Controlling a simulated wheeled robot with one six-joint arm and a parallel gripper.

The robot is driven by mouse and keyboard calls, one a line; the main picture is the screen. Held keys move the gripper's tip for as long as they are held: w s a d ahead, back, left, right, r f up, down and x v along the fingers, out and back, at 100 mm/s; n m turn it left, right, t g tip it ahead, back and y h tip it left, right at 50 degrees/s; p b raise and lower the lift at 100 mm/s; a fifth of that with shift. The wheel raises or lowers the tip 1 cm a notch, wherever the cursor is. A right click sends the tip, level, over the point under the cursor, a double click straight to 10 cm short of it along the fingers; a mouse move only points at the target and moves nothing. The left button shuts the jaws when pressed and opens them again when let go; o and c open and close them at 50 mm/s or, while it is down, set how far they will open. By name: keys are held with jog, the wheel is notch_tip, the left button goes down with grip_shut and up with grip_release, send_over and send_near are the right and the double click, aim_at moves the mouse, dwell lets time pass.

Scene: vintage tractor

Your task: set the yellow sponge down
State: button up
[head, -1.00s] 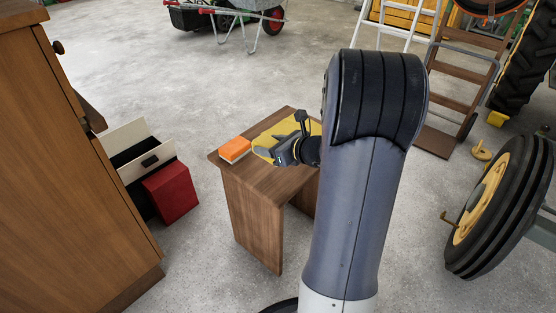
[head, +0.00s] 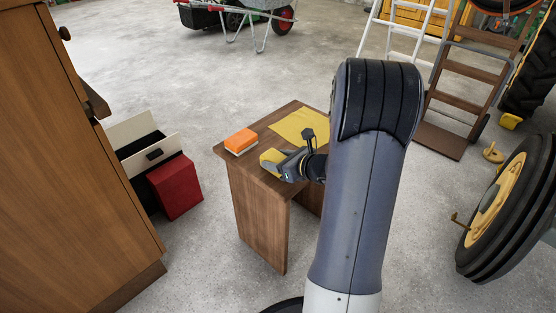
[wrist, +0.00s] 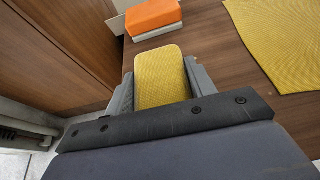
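The yellow sponge (wrist: 162,78) sits between the two fingers of my gripper (wrist: 160,92) in the wrist view, with the fingers close along both its sides. In the head view the sponge (head: 271,158) shows at the tip of my gripper (head: 285,163), over the near part of the small wooden table (head: 258,200). I cannot tell whether the sponge touches the tabletop. My arm hides part of the table's right side.
An orange and white sponge (head: 241,141) lies at the table's left edge, and a yellow cloth (head: 302,122) lies flat at the back. A red box (head: 174,187) stands on the floor beside a wooden cabinet (head: 75,170). Bare tabletop lies between the things.

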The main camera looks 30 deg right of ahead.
jog(key=o, duration=0.5)
jog(key=shift+c, duration=0.2)
jog(key=shift+r, duration=0.2)
jog(key=p+v, duration=0.4)
jog(key=v, duration=0.8)
